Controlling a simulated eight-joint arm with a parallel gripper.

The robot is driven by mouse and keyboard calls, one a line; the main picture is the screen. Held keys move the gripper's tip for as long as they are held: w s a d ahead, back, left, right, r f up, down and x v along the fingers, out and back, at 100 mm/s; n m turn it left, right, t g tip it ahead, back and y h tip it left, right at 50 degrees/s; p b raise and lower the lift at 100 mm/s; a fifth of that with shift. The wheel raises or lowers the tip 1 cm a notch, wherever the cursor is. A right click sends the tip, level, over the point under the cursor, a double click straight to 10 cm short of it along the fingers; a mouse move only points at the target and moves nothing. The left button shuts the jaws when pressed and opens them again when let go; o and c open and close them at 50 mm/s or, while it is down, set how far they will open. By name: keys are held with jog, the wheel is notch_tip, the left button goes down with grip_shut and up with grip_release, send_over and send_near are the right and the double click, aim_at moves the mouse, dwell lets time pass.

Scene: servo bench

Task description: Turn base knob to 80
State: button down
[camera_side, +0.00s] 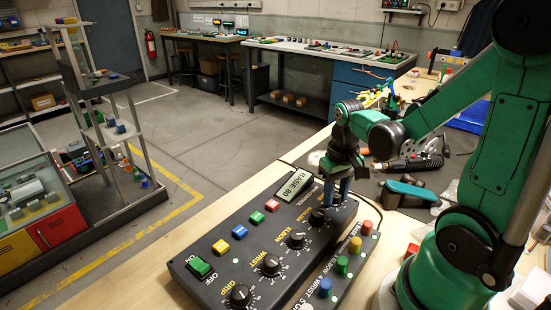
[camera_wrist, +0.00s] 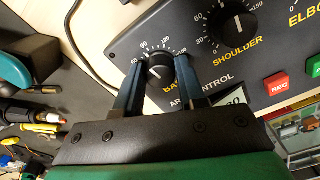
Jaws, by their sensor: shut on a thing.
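The black base knob (camera_wrist: 157,66) sits at the end of the knob row on the dark control box (camera_side: 215,270). My gripper (camera_wrist: 160,72) is shut on it, with one blue-grey finger on either side. In the side view my gripper (camera_side: 338,190) reaches down to the far end of the box and hides most of that knob. The display (camera_side: 296,184) on the box reads BASE 80. The base label in the wrist view is partly covered by my fingers.
The shoulder knob (camera_wrist: 234,23) is close beside my gripper. The elbow (camera_side: 296,239), wrist (camera_side: 270,265) and grip (camera_side: 239,295) knobs follow along the box. A green on/off switch (camera_side: 200,267) and coloured buttons line its edges. Tools lie on the dark mat (camera_side: 375,185) behind.

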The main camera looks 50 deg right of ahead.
aim_at(336, 194)
jog(key=shift+n, duration=0.6)
jog(key=c, duration=0.5)
grip_release()
jog(key=shift+r, duration=0.1)
jog(key=shift+r, duration=2.7)
jog(key=w+a+r+n+t, duration=0.1)
jog(key=a+t, duration=0.1)
jog(key=a, duration=0.1)
jog(key=w+a+r+n+t, duration=0.1)
jog(key=a+t, duration=0.1)
jog(key=a, duration=0.2)
jog(key=w+a+r+n+t, duration=0.1)
jog(key=w+a+t, duration=0.1)
jog(key=a+t, duration=0.1)
jog(key=shift+w+a+r+n, duration=0.15)
jog(key=shift+a+n, duration=0.25)
jog(key=shift+a, duration=0.2)
